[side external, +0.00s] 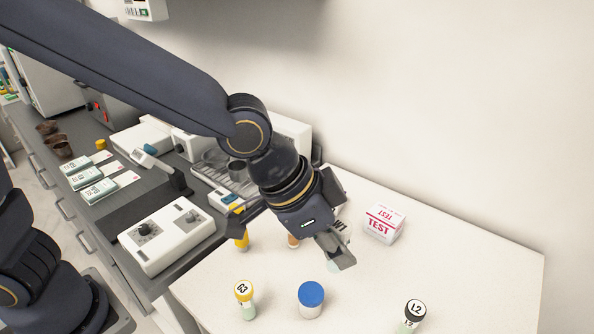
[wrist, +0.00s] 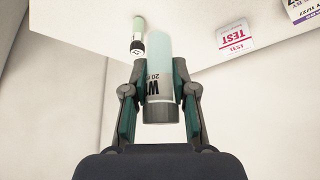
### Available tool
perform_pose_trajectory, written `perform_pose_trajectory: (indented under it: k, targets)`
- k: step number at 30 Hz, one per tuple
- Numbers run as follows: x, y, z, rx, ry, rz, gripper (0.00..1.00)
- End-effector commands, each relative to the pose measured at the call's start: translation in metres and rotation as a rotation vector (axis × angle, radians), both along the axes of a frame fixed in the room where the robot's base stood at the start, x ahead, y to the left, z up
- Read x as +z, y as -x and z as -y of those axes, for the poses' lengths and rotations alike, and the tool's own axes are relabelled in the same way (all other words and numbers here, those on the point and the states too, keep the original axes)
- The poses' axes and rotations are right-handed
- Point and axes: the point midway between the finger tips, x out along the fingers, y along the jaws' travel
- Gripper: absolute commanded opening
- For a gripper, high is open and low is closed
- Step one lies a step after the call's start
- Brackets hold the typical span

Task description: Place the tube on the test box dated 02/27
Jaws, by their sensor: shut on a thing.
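My gripper (side external: 338,248) is shut on a pale green tube, held above the white table. In the wrist view the tube (wrist: 158,55) lies between the two fingers (wrist: 159,90), with a label starting with "W" and "20" below it. In the side view the gripper hides most of it. A white test box (side external: 383,222) with red "TEST" print stands on the table right of the gripper. It also shows in the wrist view (wrist: 235,38), apart from the tube. A second box (wrist: 304,10) with purple print is cut off at the wrist view's corner. I cannot read a 02/27 date.
On the white table (side external: 475,250) stand a blue-capped jar (side external: 311,298), a yellow-capped G3 tube (side external: 244,298), an L2 tube (side external: 412,316) and a yellow tube (side external: 241,240). A dark counter with devices (side external: 165,235) is at left. The table's right side is clear.

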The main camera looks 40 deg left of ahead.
Motion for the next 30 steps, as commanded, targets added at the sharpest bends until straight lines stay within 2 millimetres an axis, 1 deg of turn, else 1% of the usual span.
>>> perform_pose_trajectory:
  k: [1, 4, 7, 11, 12, 14, 15, 17, 20, 23, 30]
  targets:
    - [0.005, -0.011, 0.001, -0.003, 0.001, 0.000, 0.00]
    - [0.017, -0.031, 0.002, -0.017, 0.000, 0.000, 0.00]
    - [0.028, -0.056, -0.003, -0.004, 0.001, -0.001, 0.00]
    - [0.040, -0.091, -0.022, 0.056, -0.001, 0.000, 0.00]
    - [0.042, -0.101, -0.030, 0.085, -0.001, -0.002, 0.00]
    - [0.043, -0.112, -0.043, 0.121, -0.003, -0.001, 0.00]
    - [0.042, -0.116, -0.051, 0.140, -0.002, -0.002, 0.00]
    - [0.040, -0.121, -0.059, 0.160, -0.003, -0.001, 0.00]
    - [0.036, -0.130, -0.064, 0.177, -0.003, -0.003, 0.00]
    - [0.028, -0.147, -0.059, 0.180, -0.003, -0.004, 0.00]
    - [-0.002, -0.207, -0.034, 0.179, -0.002, -0.003, 0.00]
